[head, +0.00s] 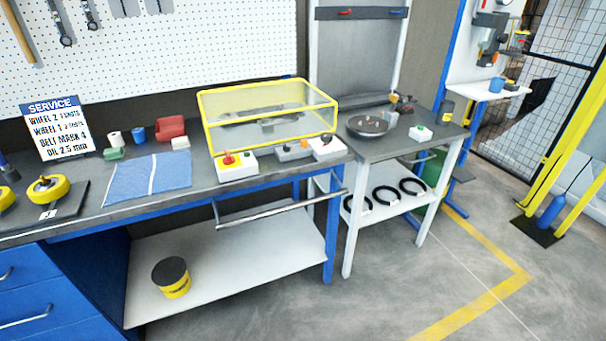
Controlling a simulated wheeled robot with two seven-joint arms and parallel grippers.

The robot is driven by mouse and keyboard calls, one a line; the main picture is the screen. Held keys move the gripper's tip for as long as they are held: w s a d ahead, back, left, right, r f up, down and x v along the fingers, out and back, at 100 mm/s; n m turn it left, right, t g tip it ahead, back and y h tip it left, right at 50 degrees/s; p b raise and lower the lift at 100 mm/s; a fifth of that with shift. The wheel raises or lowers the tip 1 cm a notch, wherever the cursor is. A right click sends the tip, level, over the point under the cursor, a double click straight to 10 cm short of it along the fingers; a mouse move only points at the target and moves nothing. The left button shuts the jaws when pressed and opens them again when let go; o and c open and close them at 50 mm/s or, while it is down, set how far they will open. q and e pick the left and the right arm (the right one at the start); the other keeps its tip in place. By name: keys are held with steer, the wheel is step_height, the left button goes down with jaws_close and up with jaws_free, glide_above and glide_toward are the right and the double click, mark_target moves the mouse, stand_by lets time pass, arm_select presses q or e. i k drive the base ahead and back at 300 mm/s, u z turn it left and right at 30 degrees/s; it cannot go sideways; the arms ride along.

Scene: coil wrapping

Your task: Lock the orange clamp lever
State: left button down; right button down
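No gripper of mine is in view. A small orange part (304,144) shows on a grey unit (291,151) at the front edge of the bench, below the yellow-framed clear guard (268,112). It may be the clamp lever, but it is too small to tell its shape or whether it is locked. Dark parts lie behind the guard panes and are seen only dimly. A control box (236,168) with a red and a green button sits left of the grey unit, and a white box with a dark top (327,149) sits right of it.
A side table (440,139) at right carries a round dark plate (368,125) and a white button box (420,133). Black rings (385,195) lie on its shelf. A blue cloth (150,178) and service sign (60,128) are at left. Floor in front is clear.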

mark_target(304, 143)
steer(key=k, duration=0.4)
steer(key=u, duration=0.95)
steer(key=i, duration=0.65)
steer(key=u, duration=0.65)
steer(key=i, duration=0.85)
steer(key=z, duration=0.9)
steer(key=i, duration=0.5)
steer(key=z, duration=0.55)
